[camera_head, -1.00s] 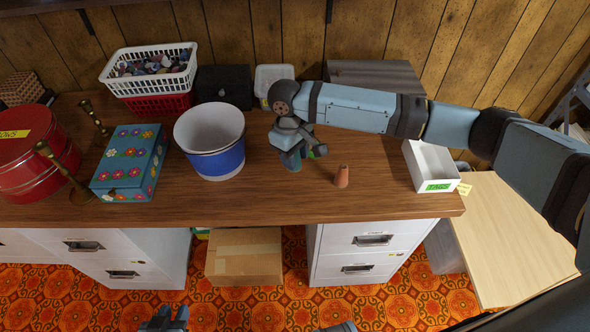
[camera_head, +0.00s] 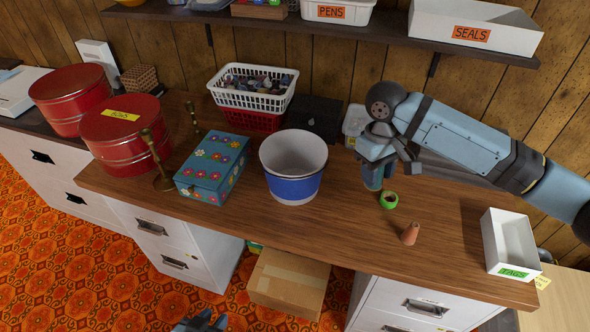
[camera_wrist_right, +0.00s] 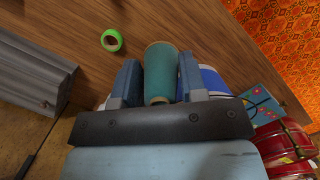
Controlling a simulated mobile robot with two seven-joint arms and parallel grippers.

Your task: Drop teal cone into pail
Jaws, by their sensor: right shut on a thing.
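The teal cone (camera_head: 373,178) is between the fingers of my right gripper (camera_head: 376,168), to the right of the pail. In the right wrist view the teal cone (camera_wrist_right: 161,72) sits between both fingers (camera_wrist_right: 160,82), which are shut on it. I cannot tell whether its base clears the desk. The pail (camera_head: 293,188), blue below with a white upper part, stands on the desk with its mouth open upward. Part of the pail (camera_wrist_right: 212,82) shows behind a finger in the right wrist view. My left gripper (camera_head: 201,322) is only partly visible at the bottom edge.
A green ring (camera_head: 389,200) and a terracotta cone (camera_head: 410,234) are on the desk near my right gripper. A flowered box (camera_head: 212,168) is left of the pail, a white basket (camera_head: 252,88) behind it. A white TAGS tray (camera_head: 510,243) is at the right end.

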